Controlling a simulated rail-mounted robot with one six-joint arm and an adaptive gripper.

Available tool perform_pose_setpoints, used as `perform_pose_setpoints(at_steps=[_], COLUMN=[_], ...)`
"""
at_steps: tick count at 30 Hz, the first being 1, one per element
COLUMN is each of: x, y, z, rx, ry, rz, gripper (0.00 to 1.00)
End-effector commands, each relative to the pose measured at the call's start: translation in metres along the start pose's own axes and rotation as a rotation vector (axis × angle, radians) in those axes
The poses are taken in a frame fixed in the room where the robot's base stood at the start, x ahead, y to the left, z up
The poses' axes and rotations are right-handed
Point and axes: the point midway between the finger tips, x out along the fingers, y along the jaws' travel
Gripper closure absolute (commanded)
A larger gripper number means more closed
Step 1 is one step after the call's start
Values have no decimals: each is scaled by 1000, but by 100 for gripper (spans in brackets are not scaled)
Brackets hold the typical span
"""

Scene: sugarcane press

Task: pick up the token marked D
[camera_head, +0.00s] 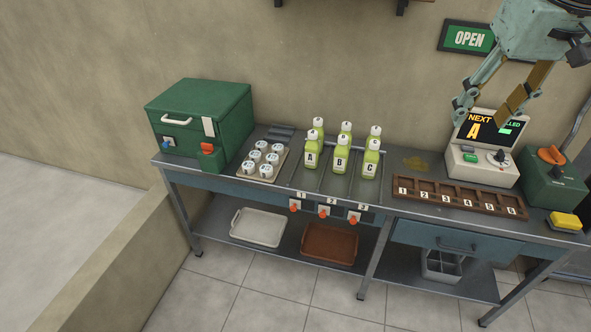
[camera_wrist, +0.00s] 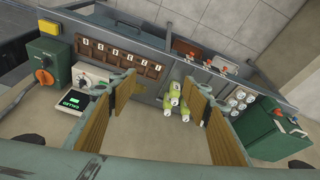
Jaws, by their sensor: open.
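I cannot make out a token marked D in either view. Several small white round pieces (camera_head: 263,158) with dark marks too small to read sit on a tray (camera_head: 249,175) at the left of the bench. They also show in the wrist view (camera_wrist: 240,100). A brown rack (camera_head: 455,198) with numbered slots lies along the front edge at the right; it also shows in the wrist view (camera_wrist: 118,58). My gripper (camera_head: 490,110) is open and empty, high above the bench's right side, in front of the display; in the wrist view its fingers (camera_wrist: 160,82) are spread apart.
Green bottles (camera_head: 341,155) marked A, B and C stand mid-bench behind numbered orange knobs (camera_head: 325,212). A green box (camera_head: 200,120) stands at the left end. A display unit (camera_head: 482,160), a green switch box (camera_head: 553,178) and a yellow sponge (camera_head: 565,221) are at the right.

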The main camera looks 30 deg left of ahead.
Motion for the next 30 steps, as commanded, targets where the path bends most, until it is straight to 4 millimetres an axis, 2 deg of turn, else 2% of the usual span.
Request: perform_pose_setpoints(at_steps=[3,14,23,30], x=[16,73,126,172], y=[-12,-66,-127,-183], z=[-24,-86,-128,-154], rx=[-32,-124,-198,-255], ry=[1,12,23,32], rz=[-13,-53,-90,-120], gripper=[55,55,55,55])
